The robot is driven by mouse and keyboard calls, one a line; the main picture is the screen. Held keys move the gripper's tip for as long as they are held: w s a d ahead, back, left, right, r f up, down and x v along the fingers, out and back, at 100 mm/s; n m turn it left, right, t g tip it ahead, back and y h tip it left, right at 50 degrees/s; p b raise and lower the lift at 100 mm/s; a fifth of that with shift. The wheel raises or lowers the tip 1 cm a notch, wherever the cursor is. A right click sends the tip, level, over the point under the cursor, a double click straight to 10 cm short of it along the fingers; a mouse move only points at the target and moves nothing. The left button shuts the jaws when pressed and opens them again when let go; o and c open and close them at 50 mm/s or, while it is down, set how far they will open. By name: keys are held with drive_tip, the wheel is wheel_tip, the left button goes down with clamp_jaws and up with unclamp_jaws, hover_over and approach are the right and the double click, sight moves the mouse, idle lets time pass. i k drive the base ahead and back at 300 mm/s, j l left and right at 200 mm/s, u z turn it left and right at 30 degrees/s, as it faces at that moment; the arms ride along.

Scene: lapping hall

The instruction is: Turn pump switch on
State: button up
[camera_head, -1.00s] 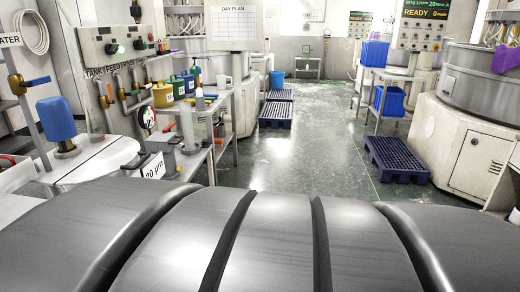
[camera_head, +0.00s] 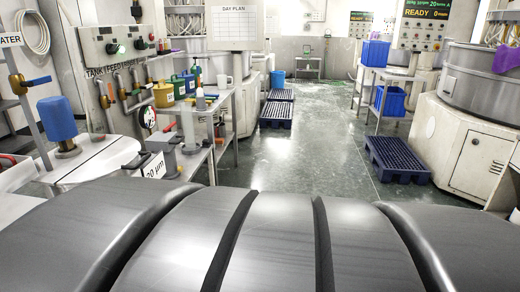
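A grey control box (camera_head: 127,45) is on the left wall above the words "TANK FEED". It has a dark round knob or switch (camera_head: 112,48) with a small green light beside it, and another dark knob (camera_head: 139,44) to the right. Which of these is the pump switch, and how it is set, is too small to tell. My gripper is not in view. A large grey ribbed shape, likely part of my own body, fills the bottom of the picture.
Below the box are pipes with orange-handled valves, a blue motor-like cylinder (camera_head: 57,120) on a white tank lid (camera_head: 95,160), and a bench with several jugs (camera_head: 163,95). Blue pallets (camera_head: 397,160) lie on the floor. The middle aisle (camera_head: 300,150) is clear.

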sight(139, 44)
drive_tip(key=u, duration=1)
